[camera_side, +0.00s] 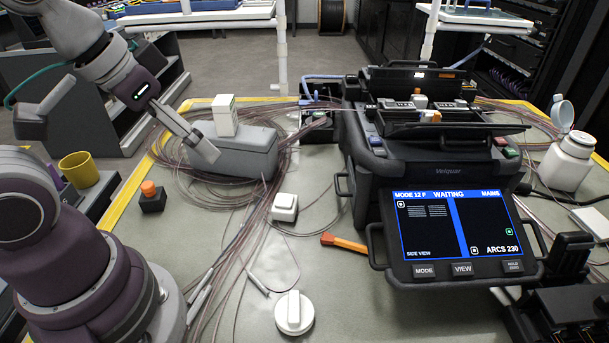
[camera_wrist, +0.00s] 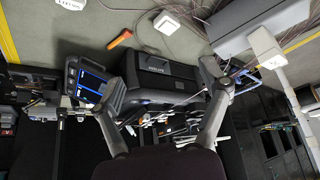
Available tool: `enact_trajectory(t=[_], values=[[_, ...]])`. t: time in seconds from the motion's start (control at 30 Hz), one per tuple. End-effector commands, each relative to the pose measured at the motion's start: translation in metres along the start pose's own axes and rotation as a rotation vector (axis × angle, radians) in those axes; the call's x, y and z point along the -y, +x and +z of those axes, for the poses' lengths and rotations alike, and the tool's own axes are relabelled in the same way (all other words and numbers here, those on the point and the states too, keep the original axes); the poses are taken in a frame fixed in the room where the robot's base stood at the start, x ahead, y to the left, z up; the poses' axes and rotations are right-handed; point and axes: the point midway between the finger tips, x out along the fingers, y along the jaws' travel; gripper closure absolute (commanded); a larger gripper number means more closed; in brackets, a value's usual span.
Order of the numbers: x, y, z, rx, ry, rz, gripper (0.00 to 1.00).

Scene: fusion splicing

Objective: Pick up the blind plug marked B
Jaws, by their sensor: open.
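No letter B can be read in either view, so I cannot tell which piece is the blind plug marked B. Small white pieces stand out in the side view: a square white block (camera_side: 285,207) on the mat, a round white piece with a raised bar (camera_side: 294,313) near the front edge, and an upright white block (camera_side: 224,115) on a grey case. My gripper (camera_side: 207,150) is over the grey case, left of the splicer. In the wrist view its two fingers (camera_wrist: 162,106) are spread wide, with nothing held between them.
The splicer (camera_side: 440,175) with its lit screen fills the right centre. The grey case (camera_side: 245,152) stands among looped fibre cables.

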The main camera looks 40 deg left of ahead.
Motion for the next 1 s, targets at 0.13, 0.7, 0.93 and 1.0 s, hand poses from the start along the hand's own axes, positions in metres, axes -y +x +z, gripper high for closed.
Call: enact_trajectory(t=[0.13, 0.7, 0.93, 1.0], values=[[0.008, 0.003, -0.003, 0.027, -0.046, -0.017, 0.24], [0.203, 0.077, 0.074, 0.449, -0.950, -0.239, 0.24], [0.204, 0.114, 0.095, 0.457, -0.959, -0.238, 0.24], [0.204, 0.121, 0.099, 0.456, -0.958, -0.239, 0.24]])
